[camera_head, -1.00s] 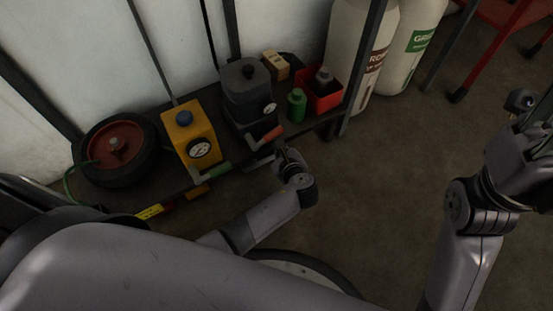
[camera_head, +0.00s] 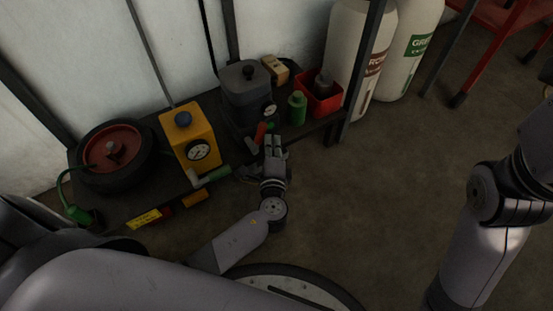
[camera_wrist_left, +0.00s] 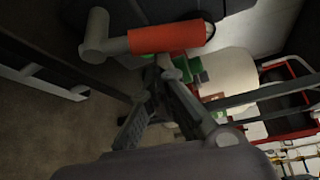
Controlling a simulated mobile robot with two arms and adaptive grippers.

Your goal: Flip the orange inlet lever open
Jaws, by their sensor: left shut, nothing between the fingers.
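The orange inlet lever (camera_head: 261,132) is on the front of the dark grey condenser unit (camera_head: 244,84), with its orange grip pointing up and slightly right from a grey pivot. In the left wrist view the orange grip (camera_wrist_left: 166,38) lies across the top, with its grey elbow at the left. My left gripper (camera_head: 274,142) is shut and empty, just right of the lever in the head view. In the left wrist view its fingertips (camera_wrist_left: 164,66) meet right below the orange grip; I cannot tell whether they touch it. My right arm shows at the right edge, its gripper out of frame.
A yellow box (camera_head: 190,135) with a gauge and a green-handled lever (camera_head: 214,176) stands left of the unit. A green bottle (camera_head: 297,107) and a red bin (camera_head: 318,93) stand right. A shelf post (camera_head: 361,75) is beyond them. The floor right of the gripper is clear.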

